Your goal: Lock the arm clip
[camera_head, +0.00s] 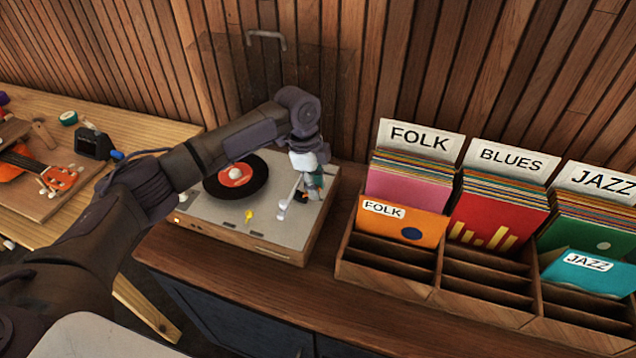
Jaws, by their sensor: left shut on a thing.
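The record player (215,215) stands on the wooden counter with a black record (250,187) on its platter. Its pale tonearm (288,200) lies at the right side of the deck, off the record. My left gripper (311,188) reaches down over the right part of the deck, beside the tonearm. It is shut at the place of the arm clip, which its fingers and wrist mostly hide. I cannot tell whether the clip is closed over the tonearm. My right gripper is not in view.
A clear raised lid (265,40) stands behind the deck. A wooden record crate (385,262) with FOLK, BLUES and JAZZ sleeves stands close on the right. A workbench with an orange ukulele (60,178) is at left. The counter front is bare.

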